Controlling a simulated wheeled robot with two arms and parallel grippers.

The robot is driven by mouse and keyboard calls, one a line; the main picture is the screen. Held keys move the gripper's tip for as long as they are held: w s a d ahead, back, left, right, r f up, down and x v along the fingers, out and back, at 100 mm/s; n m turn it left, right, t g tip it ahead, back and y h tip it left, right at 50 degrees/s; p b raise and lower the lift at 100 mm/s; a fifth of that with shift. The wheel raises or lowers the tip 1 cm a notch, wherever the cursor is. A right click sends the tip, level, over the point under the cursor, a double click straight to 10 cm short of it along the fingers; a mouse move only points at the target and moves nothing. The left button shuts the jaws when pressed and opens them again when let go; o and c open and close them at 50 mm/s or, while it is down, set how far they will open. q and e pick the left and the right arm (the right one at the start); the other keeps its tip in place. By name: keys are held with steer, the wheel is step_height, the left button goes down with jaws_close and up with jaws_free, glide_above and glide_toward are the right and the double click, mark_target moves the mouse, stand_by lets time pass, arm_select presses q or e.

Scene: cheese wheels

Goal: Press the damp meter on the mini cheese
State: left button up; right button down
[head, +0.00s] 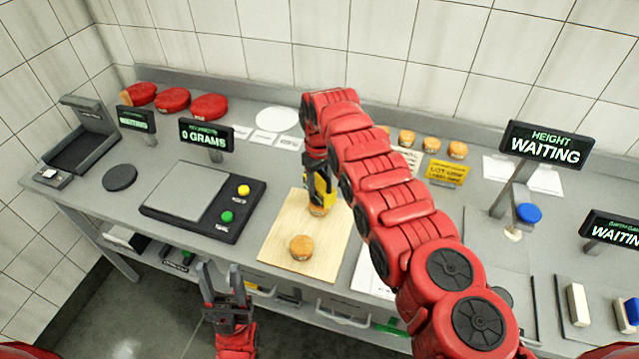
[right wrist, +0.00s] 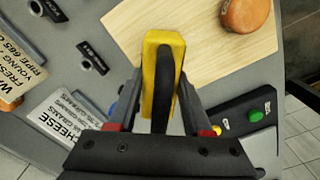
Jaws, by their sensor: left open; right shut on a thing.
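My right gripper (head: 317,165) is shut on the yellow and black damp meter (head: 322,187) and holds it upright over the wooden board (head: 272,238). It also shows from behind in the right wrist view (right wrist: 160,75). A mini cheese (head: 318,210) is right under the meter's lower end; I cannot tell if they touch. In the right wrist view that cheese is hidden behind the meter. Another orange mini cheese (head: 301,247) lies on the board nearer the front; a cheese also shows in the right wrist view (right wrist: 245,14). My left gripper (head: 226,292) is open and empty, in front of the counter.
A scale (head: 185,190) with yellow and green buttons stands left of the board, its display (head: 206,135) reading 0 grams. Red cheese wheels (head: 172,100) and several mini cheeses (head: 407,138) line the back. A height gauge (head: 527,213) stands at the right.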

steer(key=shift+f+b, duration=0.35)
steer(key=shift+f, duration=0.05)
steer(key=shift+s+f, duration=0.1)
steer(key=shift+f, duration=0.05)
stand_by(1.4)
steer(key=shift+r, duration=0.4)
step_height(320, 180, up, 6)
steer(key=p, duration=0.3)
steer(key=shift+r, duration=0.7)
